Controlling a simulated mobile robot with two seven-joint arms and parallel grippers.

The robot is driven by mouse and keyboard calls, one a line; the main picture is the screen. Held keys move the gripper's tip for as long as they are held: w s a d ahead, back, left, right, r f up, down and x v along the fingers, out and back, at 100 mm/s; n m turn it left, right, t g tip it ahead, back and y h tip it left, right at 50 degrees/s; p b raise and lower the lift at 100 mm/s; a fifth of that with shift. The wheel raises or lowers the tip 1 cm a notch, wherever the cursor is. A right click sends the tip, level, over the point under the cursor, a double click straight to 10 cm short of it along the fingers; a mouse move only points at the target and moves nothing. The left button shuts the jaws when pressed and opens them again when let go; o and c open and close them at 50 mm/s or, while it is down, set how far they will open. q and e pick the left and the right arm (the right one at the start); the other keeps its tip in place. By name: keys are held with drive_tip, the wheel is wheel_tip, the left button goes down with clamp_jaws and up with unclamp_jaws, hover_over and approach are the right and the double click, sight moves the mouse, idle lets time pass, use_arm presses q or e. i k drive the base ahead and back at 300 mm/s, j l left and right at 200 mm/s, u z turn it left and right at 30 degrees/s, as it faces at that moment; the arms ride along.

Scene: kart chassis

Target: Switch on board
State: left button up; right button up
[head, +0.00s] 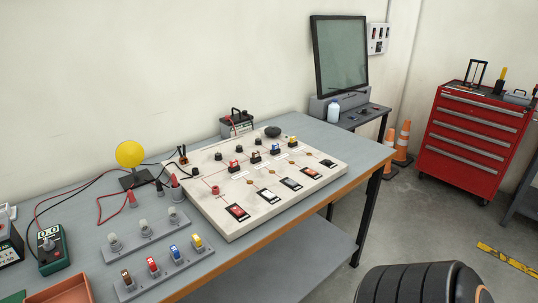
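A pale board (215,205) lies on the grey workbench. Whether each switch is on or off is too small to tell. Neither of my grippers is in view.
Left of the board are a rack of coloured switches (124,292), a rack of grey-white parts (110,254), a green meter (50,249), a yellow ball lamp (130,154) and loose cables. A battery (236,126) stands behind. A black ribbed tyre-like thing (410,284) fills the lower right.

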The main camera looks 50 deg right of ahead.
sight(238, 211)
drive_tip(key=k+j+z, duration=0.15)
drive_tip(key=z, duration=1.3)
drive_tip(key=i+l+z, duration=0.1)
drive_tip(key=i+l, duration=0.25)
drive_tip(key=i, duration=0.05)
